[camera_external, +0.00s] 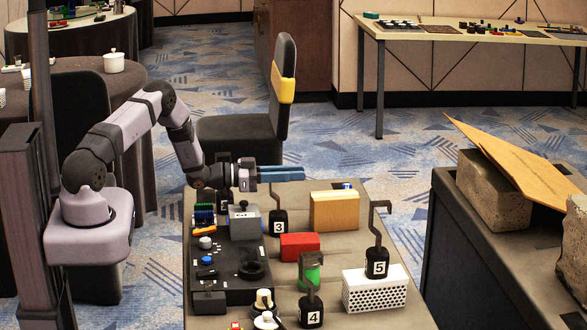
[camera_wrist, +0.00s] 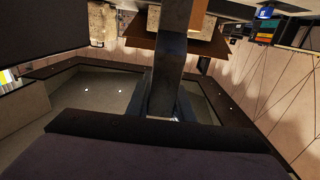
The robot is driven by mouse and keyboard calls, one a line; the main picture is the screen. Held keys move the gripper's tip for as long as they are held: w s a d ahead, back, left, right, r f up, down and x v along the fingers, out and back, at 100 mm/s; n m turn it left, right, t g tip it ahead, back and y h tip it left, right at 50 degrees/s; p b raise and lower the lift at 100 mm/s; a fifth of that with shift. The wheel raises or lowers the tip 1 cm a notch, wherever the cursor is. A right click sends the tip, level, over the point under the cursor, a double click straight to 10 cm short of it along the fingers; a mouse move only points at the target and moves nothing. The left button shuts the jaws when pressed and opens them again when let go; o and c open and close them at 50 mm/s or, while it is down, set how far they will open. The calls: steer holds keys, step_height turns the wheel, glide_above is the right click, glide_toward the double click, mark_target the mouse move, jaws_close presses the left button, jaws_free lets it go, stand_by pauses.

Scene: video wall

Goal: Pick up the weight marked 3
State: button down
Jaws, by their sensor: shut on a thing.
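The weight marked 3 (camera_external: 278,223) is a small black block with a white label and a thin hook rising from its top. It appears upright among the table items; I cannot tell whether its base touches the table. My gripper (camera_external: 283,173) reaches in horizontally from the left with blue fingers, shut at the top of this hook. The fingers hide the hook's upper end. In the wrist view a dark upright bar (camera_wrist: 172,70) crosses the middle, close to the camera, between the fingers; the block itself is not visible there.
Weight 4 (camera_external: 311,312) stands in front; weight 5 (camera_external: 376,263) stands at right near a white perforated block (camera_external: 362,296). A red block (camera_external: 300,246), a yellow-brown block (camera_external: 334,211) and a dark control panel (camera_external: 232,262) are close by.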

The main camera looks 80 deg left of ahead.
steer(key=shift+w+r, duration=0.1)
steer(key=shift+r, duration=0.25)
